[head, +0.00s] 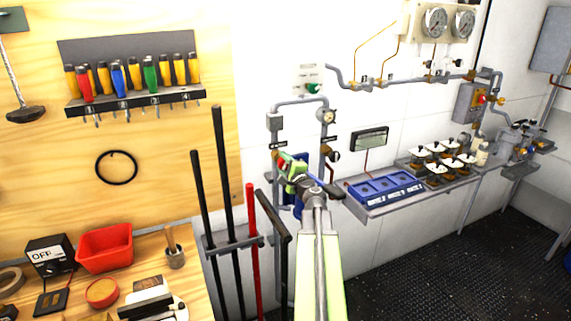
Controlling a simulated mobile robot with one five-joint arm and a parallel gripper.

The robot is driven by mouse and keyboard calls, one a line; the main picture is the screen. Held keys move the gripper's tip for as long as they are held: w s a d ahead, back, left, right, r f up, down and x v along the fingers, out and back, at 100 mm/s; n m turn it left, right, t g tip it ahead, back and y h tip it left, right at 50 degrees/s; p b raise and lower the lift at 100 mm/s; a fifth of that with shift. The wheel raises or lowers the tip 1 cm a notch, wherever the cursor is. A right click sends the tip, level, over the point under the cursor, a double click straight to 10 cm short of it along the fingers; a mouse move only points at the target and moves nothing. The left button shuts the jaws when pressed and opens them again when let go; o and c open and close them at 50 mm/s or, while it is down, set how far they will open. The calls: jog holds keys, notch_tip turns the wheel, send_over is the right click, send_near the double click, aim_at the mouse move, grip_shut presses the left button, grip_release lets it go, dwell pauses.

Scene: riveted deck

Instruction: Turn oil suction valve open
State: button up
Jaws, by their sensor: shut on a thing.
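My arm reaches up from the bottom centre to the grey pipework on the white wall. My gripper (284,161) is at the lower part of the left vertical pipe, just below a small black label (277,147). It is shut on a small red valve handle (280,159), of which only a bit shows; the jaws and wrist hide most of the valve. The label is too small to read, so I cannot confirm the valve's name. A second valve with a dark round knob (334,156) sits on the right vertical pipe, apart from my gripper.
Black and red bars (252,240) stand in a rack left of my arm. A shelf (375,207) with a blue tray (385,187) and several white-topped jars is to the right. A workbench with a red bin (104,247) is at left. Dark floor at lower right is clear.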

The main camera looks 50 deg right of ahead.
jog(key=n, duration=0.4)
jog(key=shift+s+f+n, duration=0.1)
jog(key=shift+f+n, duration=0.05)
jog(key=shift+n, duration=0.15)
dwell(0.5)
jog(key=o, duration=1.3)
jog(key=shift+o, duration=0.5)
